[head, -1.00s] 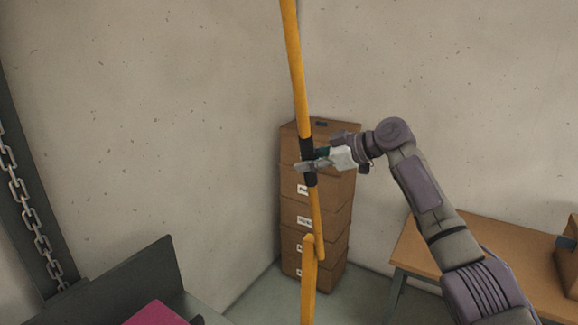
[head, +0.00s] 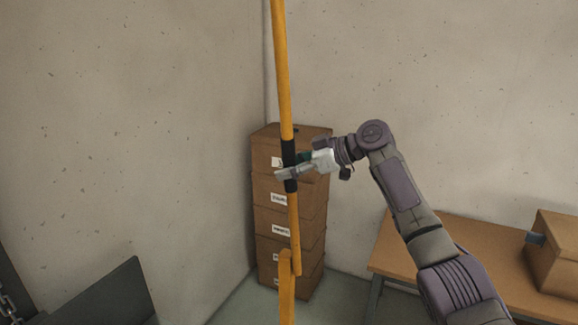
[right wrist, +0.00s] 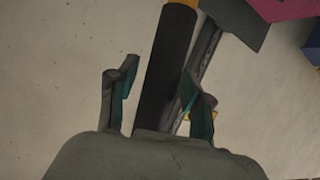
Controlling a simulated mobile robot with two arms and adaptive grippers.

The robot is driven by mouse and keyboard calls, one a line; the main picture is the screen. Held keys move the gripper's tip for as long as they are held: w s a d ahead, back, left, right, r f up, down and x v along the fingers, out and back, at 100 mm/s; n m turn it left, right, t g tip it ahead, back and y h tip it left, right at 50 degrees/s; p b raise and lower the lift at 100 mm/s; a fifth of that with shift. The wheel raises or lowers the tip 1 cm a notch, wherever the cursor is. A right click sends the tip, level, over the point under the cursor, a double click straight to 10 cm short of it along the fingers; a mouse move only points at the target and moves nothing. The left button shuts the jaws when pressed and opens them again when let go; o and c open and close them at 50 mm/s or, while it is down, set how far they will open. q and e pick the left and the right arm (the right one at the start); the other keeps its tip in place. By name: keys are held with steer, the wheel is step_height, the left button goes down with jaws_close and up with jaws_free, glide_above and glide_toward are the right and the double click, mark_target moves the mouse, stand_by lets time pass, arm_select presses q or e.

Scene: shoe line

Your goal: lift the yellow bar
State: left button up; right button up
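The yellow bar (head: 282,75) stands almost upright in the head view, its top cut off by the picture edge. It carries a black grip (head: 291,185). Its lower end is beside the top of a short yellow post (head: 286,295). My right gripper (head: 284,174) is at the black grip. In the right wrist view the black grip (right wrist: 166,75) lies between the two fingers of my right gripper (right wrist: 160,85). A gap shows between the grip and the left finger; the right finger is close to it, and contact cannot be told. My left gripper is not in view.
A stack of cardboard boxes (head: 312,205) stands in the corner behind the bar. A wooden table (head: 440,240) with a box (head: 556,250) is at the right. A dark panel (head: 115,295) and a chain (head: 8,305) are at lower left. Bare walls surround the bar.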

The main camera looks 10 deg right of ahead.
steer(key=shift+r, duration=0.1)
steer(key=shift+d+r, duration=0.1)
steer(key=v, duration=1.1)
steer(key=shift+s+d, duration=0.2)
steer(key=shift+d, duration=0.15)
